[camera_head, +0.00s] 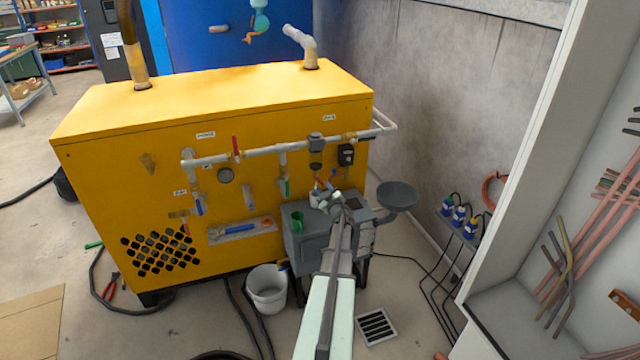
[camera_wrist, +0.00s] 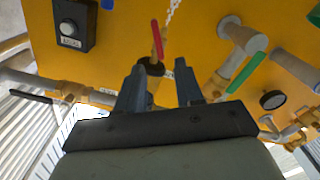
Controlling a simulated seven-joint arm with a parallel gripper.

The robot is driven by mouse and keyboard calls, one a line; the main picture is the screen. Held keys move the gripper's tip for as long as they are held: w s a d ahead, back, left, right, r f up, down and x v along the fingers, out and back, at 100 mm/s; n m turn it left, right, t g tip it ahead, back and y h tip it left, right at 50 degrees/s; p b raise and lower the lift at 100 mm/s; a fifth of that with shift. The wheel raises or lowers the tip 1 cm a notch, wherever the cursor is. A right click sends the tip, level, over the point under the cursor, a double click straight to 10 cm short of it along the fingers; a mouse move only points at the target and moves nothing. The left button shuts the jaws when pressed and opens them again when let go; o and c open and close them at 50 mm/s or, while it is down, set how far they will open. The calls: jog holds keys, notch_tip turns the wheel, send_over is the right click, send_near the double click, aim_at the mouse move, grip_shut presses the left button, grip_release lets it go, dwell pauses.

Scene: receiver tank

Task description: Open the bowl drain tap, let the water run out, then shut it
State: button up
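The bowl drain tap, with a red lever handle (camera_wrist: 157,40), shows just beyond my fingertips in the wrist view. Its brass body runs into a dark ring (camera_wrist: 150,67). The lever lies roughly along the tap's body. A thin, speckled white streak (camera_wrist: 171,12) beyond its end looks like running water. In the head view, the dark filter unit (camera_head: 316,143) hangs on the grey pipe, with a small red handle (camera_head: 318,184) below it. My gripper (camera_wrist: 161,72) is open, with a clear gap between its fingers; it also shows in the head view (camera_head: 330,197), partly covering the tap area.
The yellow receiver cabinet (camera_head: 130,190) fills the background. A grey unit (camera_head: 303,250) stands below, with a white bucket (camera_head: 267,290) on the floor and a round pan (camera_head: 398,194) to the right.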

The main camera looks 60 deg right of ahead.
aim_at(319, 180)
jog(key=x, duration=0.5)
jog(key=shift+w+d, duration=0.2)
grip_shut()
